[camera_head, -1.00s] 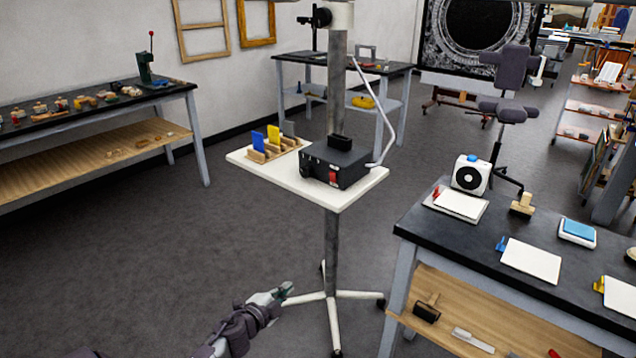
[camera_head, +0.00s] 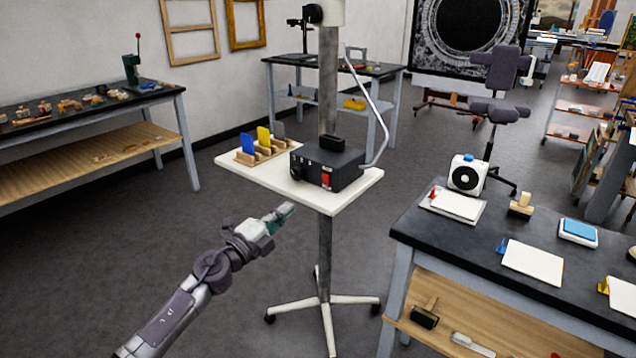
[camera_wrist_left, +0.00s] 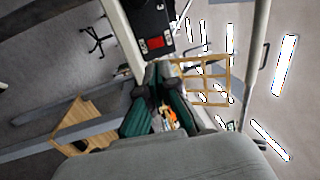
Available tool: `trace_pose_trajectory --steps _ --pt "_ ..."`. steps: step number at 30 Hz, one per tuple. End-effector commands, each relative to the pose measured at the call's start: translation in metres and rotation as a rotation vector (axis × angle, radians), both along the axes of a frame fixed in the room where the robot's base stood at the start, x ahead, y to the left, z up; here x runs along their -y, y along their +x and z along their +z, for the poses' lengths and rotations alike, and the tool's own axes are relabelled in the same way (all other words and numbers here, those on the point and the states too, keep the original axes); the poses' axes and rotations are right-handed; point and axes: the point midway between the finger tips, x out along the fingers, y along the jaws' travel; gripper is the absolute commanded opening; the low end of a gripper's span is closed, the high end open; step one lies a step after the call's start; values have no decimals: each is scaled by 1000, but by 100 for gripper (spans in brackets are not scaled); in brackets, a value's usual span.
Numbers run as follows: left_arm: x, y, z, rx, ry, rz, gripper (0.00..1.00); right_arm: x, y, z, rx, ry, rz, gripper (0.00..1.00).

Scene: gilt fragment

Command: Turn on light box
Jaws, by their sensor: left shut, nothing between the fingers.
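A black box (camera_head: 325,166), which looks like the light box, sits on the white tray of a stand. It has a red rocker switch (camera_head: 326,180) and a dark knob on its front. I cannot tell whether its light is on. In the left wrist view the box (camera_wrist_left: 148,18) and red switch (camera_wrist_left: 155,42) show just beyond my fingers. My left gripper (camera_head: 285,210) is shut and empty, in front of and a little below the tray's near edge, apart from the box. My right gripper is not in view.
The white tray (camera_head: 335,203) also holds a wooden rack (camera_head: 262,153) with blue, yellow and grey plates. A pole (camera_head: 327,90) rises behind the box with a curved pale cable. A black-topped bench (camera_head: 470,245) stands at right. The floor left of the stand is clear.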

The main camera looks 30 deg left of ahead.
Motion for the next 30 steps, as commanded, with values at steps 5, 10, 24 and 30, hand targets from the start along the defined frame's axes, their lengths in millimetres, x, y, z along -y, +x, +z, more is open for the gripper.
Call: trace_pose_trajectory --steps 5,10,24,30 --pt "2 32 9 4 0 2 0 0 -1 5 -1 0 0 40" --pt "4 68 14 4 0 2 0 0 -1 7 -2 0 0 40" --pt "10 126 20 0 1 1 0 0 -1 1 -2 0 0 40" --pt "10 127 20 0 1 0 0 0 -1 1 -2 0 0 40"
